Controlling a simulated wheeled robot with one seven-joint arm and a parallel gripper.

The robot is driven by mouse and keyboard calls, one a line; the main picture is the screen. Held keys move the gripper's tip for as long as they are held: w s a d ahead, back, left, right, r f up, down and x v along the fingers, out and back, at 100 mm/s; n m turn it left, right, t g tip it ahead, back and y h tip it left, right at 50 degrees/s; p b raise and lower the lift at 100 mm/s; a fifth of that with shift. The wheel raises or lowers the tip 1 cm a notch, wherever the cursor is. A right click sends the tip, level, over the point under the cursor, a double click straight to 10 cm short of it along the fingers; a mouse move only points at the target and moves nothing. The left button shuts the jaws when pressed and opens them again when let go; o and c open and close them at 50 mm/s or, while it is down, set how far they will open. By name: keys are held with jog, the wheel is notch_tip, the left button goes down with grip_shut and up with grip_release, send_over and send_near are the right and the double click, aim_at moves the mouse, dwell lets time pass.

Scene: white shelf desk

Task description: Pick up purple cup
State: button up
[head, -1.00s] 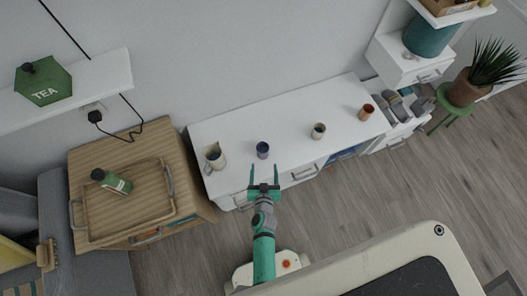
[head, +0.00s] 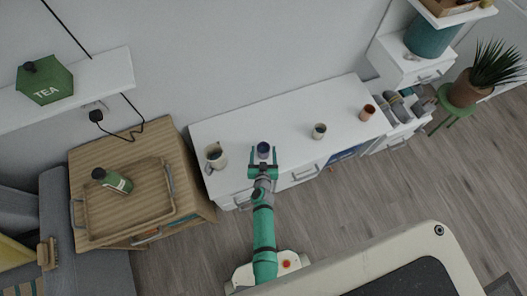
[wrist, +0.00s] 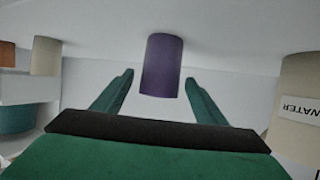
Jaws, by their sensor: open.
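The purple cup (head: 263,149) stands upright on the white desk (head: 230,133), near its front edge. My gripper (head: 263,156) is open, with its two green fingers reaching over the desk's front edge on either side of the cup in the head view. In the wrist view the purple cup (wrist: 162,66) shows between the two fingertips of my gripper (wrist: 158,80). A gap shows between the cup and each finger there, and the jaws hold nothing. The wrist picture looks upside down.
A cream pitcher (head: 215,156) stands left of the cup; its label reads "WATER" in the wrist view (wrist: 296,105). A beige cup (head: 319,131) and an orange-brown cup (head: 367,113) stand to the right. A wooden tray (head: 90,232) with a green bottle (head: 113,180) lies further left.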

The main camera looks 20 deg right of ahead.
jog(key=shift+x, duration=0.95)
jog(key=shift+f, duration=0.1)
jog(key=c, duration=1.3)
jog(key=shift+s+d+r, duration=0.1)
jog(key=shift+s+r, duration=0.1)
jog(key=shift+r, duration=0.4)
